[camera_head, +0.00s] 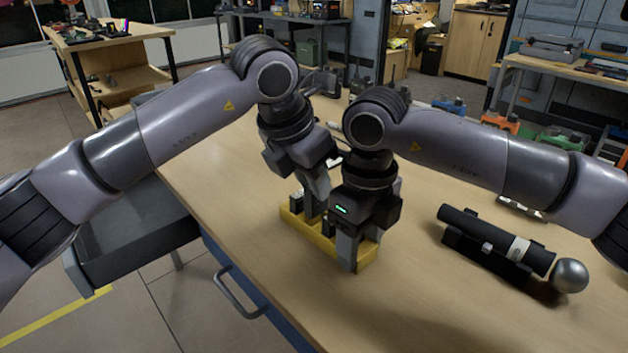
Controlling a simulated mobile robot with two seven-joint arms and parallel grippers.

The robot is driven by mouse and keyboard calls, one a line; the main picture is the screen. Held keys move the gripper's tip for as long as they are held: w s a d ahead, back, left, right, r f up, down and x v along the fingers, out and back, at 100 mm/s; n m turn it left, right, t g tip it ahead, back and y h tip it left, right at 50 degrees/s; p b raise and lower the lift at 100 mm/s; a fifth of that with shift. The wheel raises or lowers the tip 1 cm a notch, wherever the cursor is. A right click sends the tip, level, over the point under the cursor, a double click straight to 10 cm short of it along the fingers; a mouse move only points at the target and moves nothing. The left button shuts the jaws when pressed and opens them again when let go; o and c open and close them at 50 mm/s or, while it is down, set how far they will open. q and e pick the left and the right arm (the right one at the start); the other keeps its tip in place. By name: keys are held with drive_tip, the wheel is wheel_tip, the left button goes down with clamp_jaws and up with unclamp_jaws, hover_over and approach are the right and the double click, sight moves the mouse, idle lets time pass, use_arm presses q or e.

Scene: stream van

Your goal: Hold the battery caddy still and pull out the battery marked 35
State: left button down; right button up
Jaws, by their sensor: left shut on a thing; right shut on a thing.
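The yellow battery caddy (293,224) stands on the wooden bench, below both grippers. A dark battery (297,201) shows at its far left end, and another dark shape (328,227) shows near its middle. No number can be read. My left gripper (316,207) points down into the caddy and is shut on what looks like a battery, mostly hidden by the fingers. My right gripper (356,255) is shut on the near end of the caddy, one finger overlapping its front wall. The arms hide much of the caddy.
A black cylinder (490,237) on a dark cradle and a shiny metal ball (570,275) lie on the bench at right. Green (560,138) and orange (499,122) items stand further back. The front of the bench is clear.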

use_arm(q)
drive_tip(key=shift+r, duration=0.1)
drive_tip(key=shift+r, duration=1.55)
use_arm(e)
drive_tip(key=shift+f, duration=0.1)
drive_tip(key=o, duration=1.1)
drive_tip(key=shift+s+a, duration=0.1)
drive_tip(key=shift+c, duration=0.2)
use_arm(q)
drive_tip(key=shift+d+r, duration=0.1)
use_arm(e)
drive_tip(key=shift+o, duration=0.4)
